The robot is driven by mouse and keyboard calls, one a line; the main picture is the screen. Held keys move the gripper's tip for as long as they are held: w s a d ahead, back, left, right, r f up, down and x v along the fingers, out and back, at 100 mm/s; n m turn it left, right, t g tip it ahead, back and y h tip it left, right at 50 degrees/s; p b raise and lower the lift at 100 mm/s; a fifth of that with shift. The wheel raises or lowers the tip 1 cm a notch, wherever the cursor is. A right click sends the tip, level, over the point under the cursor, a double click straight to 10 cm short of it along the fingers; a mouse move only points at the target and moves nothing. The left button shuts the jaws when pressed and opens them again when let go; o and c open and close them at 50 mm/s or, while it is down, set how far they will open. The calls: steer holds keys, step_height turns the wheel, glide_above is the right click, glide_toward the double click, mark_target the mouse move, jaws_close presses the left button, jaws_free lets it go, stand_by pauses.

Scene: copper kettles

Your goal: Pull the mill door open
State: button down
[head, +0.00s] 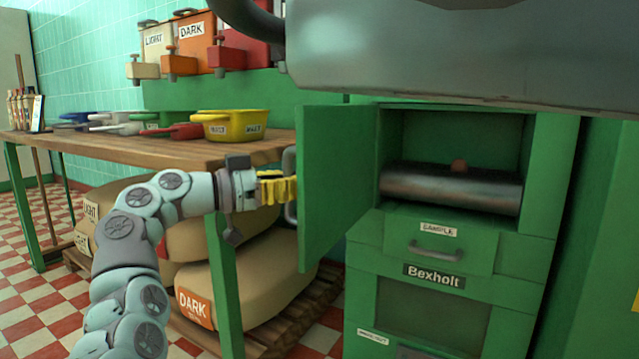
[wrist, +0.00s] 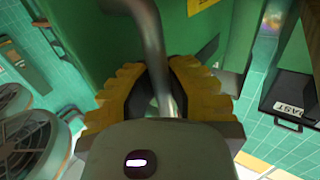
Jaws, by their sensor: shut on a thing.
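The green mill door (head: 336,180) stands swung out to the left from the green mill labelled Bexholt (head: 434,276). Behind it the mill's opening shows a grey metal roller (head: 450,188). My gripper (head: 292,188) is at the door's outer face, with its yellow fingers at the curved grey handle (head: 290,160). In the wrist view the yellow fingers (wrist: 165,95) are closed around the handle bar (wrist: 150,35), with the green door (wrist: 95,40) behind. The far side of the grip is hidden.
A wooden table (head: 170,150) with yellow (head: 232,125) and other coloured scoops or tubs stands left, close to the door. Sacks (head: 250,285) lie under it. A drawer labelled Sample (head: 438,245) sits below the opening. A large grey body (head: 450,45) overhangs the mill's top.

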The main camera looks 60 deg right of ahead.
steer(key=shift+w+r, duration=0.25)
steer(key=shift+s, duration=0.1)
steer(key=c, duration=1.4)
jaws_free()
steer(key=shift+a, duration=0.1)
steer(key=o, duration=0.3)
steer(key=shift+a+f, duration=0.15)
steer(key=shift+o, duration=0.8)
steer(key=v, duration=1.2)
steer(key=shift+o, duration=0.2)
steer(key=shift+f, duration=0.1)
